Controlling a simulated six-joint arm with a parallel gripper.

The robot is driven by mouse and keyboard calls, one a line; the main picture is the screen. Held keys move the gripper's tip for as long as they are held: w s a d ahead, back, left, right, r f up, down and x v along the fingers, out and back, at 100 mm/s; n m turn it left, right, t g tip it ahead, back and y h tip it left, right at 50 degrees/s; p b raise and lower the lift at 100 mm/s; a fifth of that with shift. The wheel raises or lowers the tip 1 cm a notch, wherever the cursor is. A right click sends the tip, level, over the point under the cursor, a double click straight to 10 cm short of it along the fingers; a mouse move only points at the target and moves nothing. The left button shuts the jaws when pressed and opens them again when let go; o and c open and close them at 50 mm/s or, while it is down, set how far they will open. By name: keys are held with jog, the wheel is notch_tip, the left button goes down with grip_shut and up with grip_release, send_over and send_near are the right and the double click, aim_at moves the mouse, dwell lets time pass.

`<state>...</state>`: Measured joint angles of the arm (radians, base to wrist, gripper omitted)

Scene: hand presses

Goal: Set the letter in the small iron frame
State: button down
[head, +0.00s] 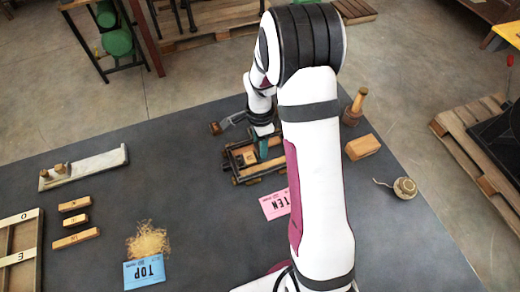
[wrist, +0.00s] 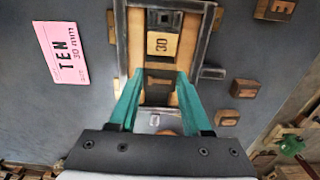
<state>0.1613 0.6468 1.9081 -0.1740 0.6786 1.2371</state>
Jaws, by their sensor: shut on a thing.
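The small iron frame (head: 240,177) lies on the dark table, partly hidden by my arm in the head view. In the wrist view its dark bars (wrist: 204,40) surround wooden pieces and a block marked 30 (wrist: 158,44). My gripper (wrist: 160,76) reaches into the frame with its teal fingers, and it also shows in the head view (head: 263,148). It is shut on a wooden letter block (wrist: 160,79) with a dark face, just below the 30 block. I cannot tell whether the letter block rests on the bottom or is slightly raised.
A pink TEN card (head: 275,203) lies beside the frame. A wooden block (head: 362,147), a mallet (head: 356,106) and twine (head: 404,188) are at the right. Small blocks (wrist: 243,88) sit close outside the frame. Straw (head: 148,240) and a blue card (head: 144,272) lie front left.

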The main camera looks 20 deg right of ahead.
jog(key=shift+f, duration=1.8)
jog(key=shift+f, duration=0.55)
jog(key=shift+c, duration=1.8)
grip_release()
notch_tip(320, 180, up, 13)
jog(key=shift+f, duration=0.2)
jog(key=s+a+r+n, duration=0.3)
jog(key=s+n, duration=0.1)
jog(key=s, duration=0.4)
jog(key=s+a+r+n+y, duration=0.1)
jog(key=s+a+r+n, duration=0.2)
jog(key=s, duration=0.5)
jog(key=s+a+r+n, duration=0.3)
jog(key=s+r+n, duration=0.1)
jog(key=s, duration=0.5)
jog(key=shift+a+n+y, duration=0.35)
jog(key=shift+n+y, duration=0.05)
jog(key=shift+n, duration=0.3)
jog(key=shift+s, duration=0.1)
